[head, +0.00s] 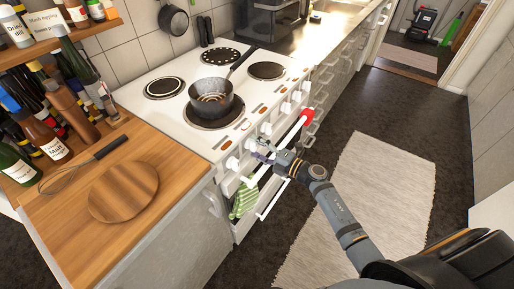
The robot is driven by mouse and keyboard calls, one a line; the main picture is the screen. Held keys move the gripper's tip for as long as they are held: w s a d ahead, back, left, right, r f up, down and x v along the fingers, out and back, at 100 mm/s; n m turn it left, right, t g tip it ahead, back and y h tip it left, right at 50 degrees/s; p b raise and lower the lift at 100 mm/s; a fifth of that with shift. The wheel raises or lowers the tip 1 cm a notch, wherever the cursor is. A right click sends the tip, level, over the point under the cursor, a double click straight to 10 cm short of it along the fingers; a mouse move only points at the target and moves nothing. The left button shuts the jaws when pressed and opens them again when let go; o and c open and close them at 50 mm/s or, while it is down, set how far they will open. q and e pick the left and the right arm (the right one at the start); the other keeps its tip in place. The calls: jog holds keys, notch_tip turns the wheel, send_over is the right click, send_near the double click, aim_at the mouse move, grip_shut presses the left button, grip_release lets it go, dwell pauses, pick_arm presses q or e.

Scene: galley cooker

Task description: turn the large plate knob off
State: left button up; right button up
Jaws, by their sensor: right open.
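The white cooker (150,118) has a row of white knobs along its front edge. One knob (232,163) is at the near left end, another (266,128) is further along, and several more continue to the right. I cannot tell which is the large plate knob, nor read any settings. A dark saucepan (213,99) stands on the front hotplate (204,121). My right gripper (262,153) is open in front of the panel, close to a knob (250,146) near the left end. Contact is too small to tell. My left gripper is out of view.
A wooden counter with a round board (124,191) and a whisk (84,164) lies left of the cooker. Bottles crowd the far left. A green towel (244,200) hangs below the gripper, and a red object (308,115) is at the front. A rug (375,195) covers the floor.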

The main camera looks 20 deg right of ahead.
jog(key=v, duration=1.2)
jog(key=s+d+f+m+g+h+p, duration=0.1)
jog(key=s+d+f+m+h, duration=0.3)
jog(key=f, duration=0.4)
jog(key=s+d+f+m+g+h+p, duration=0.1)
jog(key=d+f+m+h, duration=0.25)
jog(key=f+m, duration=0.45)
jog(key=s+d+f+m+g+h+p, duration=0.1)
jog(key=s+d+f+m+h, duration=0.3)
jog(key=f, duration=0.5)
jog(key=s+f+m+g+h+p, duration=0.1)
jog(key=s+f+m+g, duration=0.35)
jog(key=s+f, duration=0.55)
jog(key=s+a+f+m+g, duration=0.2)
jog(key=s+a+f, duration=0.2)
jog(key=s, duration=0.5)
jog(key=s+a+f+m+g+p, duration=0.1)
jog(key=s+a+f+m+g, duration=0.2)
jog(key=s, duration=0.7)
jog(key=shift+a+f+y, duration=0.35)
jog(key=shift+a, duration=0.2)
